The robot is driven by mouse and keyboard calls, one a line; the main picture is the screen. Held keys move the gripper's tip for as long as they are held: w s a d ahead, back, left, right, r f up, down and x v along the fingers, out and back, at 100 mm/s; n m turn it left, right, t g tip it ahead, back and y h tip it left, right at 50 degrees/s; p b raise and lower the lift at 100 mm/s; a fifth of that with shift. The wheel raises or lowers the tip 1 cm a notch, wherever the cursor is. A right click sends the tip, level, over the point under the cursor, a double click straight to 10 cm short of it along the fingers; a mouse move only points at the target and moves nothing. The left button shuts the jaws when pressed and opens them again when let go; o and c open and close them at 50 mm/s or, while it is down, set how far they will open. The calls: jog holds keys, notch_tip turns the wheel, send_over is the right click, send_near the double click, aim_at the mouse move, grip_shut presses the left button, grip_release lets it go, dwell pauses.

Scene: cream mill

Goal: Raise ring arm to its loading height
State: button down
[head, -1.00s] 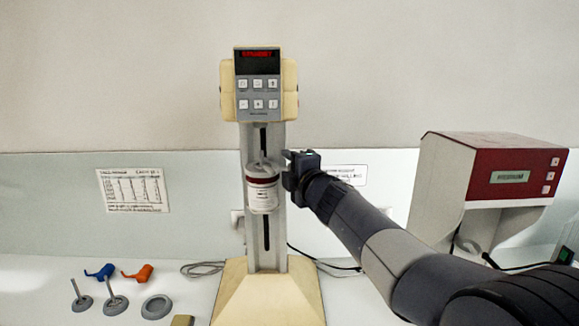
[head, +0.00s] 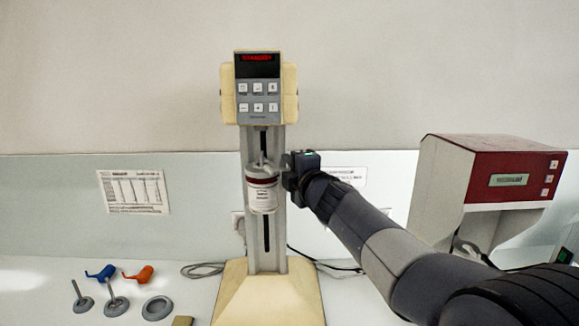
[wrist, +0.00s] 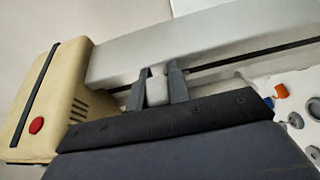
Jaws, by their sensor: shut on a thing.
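The cream mill has a cream head with a red display and grey keys (head: 258,85), a grey column (head: 277,240) with a dark slot, and a cream foot. A white jar (head: 263,194) with a dark red band sits at the ring arm, in front of the column, upright. The ring itself is hard to make out. My gripper (head: 287,170) is at the column's right side, level with the jar top. In the wrist view my gripper (wrist: 158,90) is shut on a small light grey block (wrist: 157,87) beside the column slot, seemingly part of the ring arm.
A red and grey machine (head: 500,165) stands at the right. Blue (head: 102,273) and orange (head: 139,274) pieces, grey stemmed stands (head: 115,299) and a grey ring (head: 157,308) lie at the front left.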

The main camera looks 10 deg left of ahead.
aim_at(283, 148)
notch_tip(283, 148, up, 4)
jog(key=shift+f+p, duration=0.15)
jog(key=shift+p, duration=1.05)
jog(key=shift+f, duration=0.1)
jog(key=c, duration=1.3)
grip_release()
jog(key=shift+f, duration=0.1)
jog(key=shift+s, duration=0.1)
jog(key=b+v, duration=0.1)
jog(key=v, duration=0.9)
jog(key=shift+s+d+b, duration=0.2)
jog(key=shift+s+b, duration=0.05)
jog(key=shift+b, duration=0.1)
jog(key=shift+w, duration=0.1)
